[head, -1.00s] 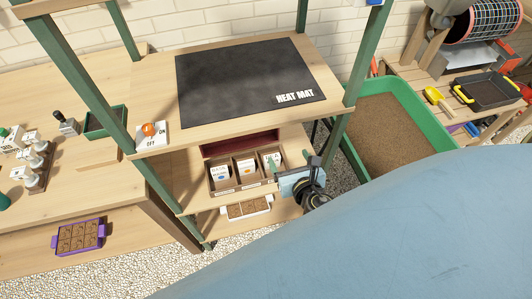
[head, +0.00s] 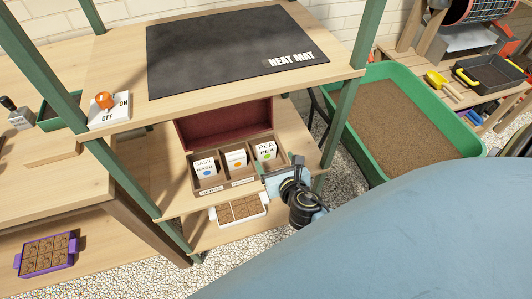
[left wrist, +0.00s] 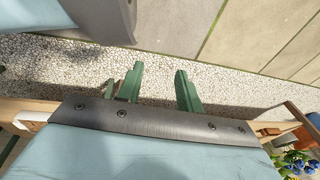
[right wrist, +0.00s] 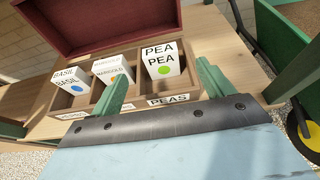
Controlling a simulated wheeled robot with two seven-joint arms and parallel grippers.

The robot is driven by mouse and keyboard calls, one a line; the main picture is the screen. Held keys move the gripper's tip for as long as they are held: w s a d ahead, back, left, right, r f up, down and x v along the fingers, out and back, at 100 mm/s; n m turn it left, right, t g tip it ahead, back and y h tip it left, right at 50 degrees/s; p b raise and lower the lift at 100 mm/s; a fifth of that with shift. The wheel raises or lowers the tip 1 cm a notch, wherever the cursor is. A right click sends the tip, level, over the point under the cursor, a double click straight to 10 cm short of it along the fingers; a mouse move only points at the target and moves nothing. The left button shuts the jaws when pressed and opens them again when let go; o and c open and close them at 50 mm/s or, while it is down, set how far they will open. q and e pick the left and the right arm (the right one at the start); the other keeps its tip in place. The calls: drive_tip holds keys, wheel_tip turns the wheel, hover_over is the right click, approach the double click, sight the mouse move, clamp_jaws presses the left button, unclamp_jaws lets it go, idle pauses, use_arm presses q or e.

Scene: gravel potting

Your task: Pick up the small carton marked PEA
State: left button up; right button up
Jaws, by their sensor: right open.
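The small white carton marked PEA (head: 265,150), with a green dot, stands in the right compartment of a wooden seed box (head: 212,186) on the middle shelf. It shows large in the right wrist view (right wrist: 160,60), above the PEAS label. My right gripper (right wrist: 165,88) is open in front of the box; its green fingers stand apart with the carton beyond and between them, not gripped. In the head view my right gripper (head: 277,178) is at the box's right front corner. My left gripper (left wrist: 158,85) is open and empty over gravel ground, and is not seen in the head view.
Cartons marked BASIL (head: 205,166) and marigold (head: 236,159) fill the other compartments. The box's red lid (head: 225,125) stands open behind. The heat mat shelf (head: 130,115) overhangs above. A green shelf post (head: 335,130) stands right. A white seedling tray (head: 238,209) is below.

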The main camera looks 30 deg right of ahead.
sight(267, 150)
drive_tip(key=x, duration=0.3)
drive_tip(key=shift+f+b, duration=0.1)
drive_tip(key=shift+b, duration=0.25)
drive_tip(key=shift+b+x, duration=0.3)
drive_tip(key=shift+x, duration=0.7)
drive_tip(key=b+x, duration=0.1)
drive_tip(key=x, duration=0.2)
drive_tip(key=shift+w+f, duration=0.15)
drive_tip(key=shift+w, duration=0.1)
drive_tip(key=shift+w+d+f+b, duration=0.1)
drive_tip(key=shift+w+d+b, duration=0.05)
drive_tip(key=shift+w+b, duration=0.25)
use_arm(q)
drive_tip(key=w+d+r, duration=0.1)
drive_tip(key=w+r, duration=0.5)
drive_tip(key=shift+w+r+t, duration=0.15)
drive_tip(key=shift+w+t, duration=0.1)
drive_tip(key=shift+t, duration=0.05)
drive_tip(key=shift+d, duration=0.1)
use_arm(e)
drive_tip(key=c, duration=1.1)
drive_tip(key=shift+o, duration=0.2)
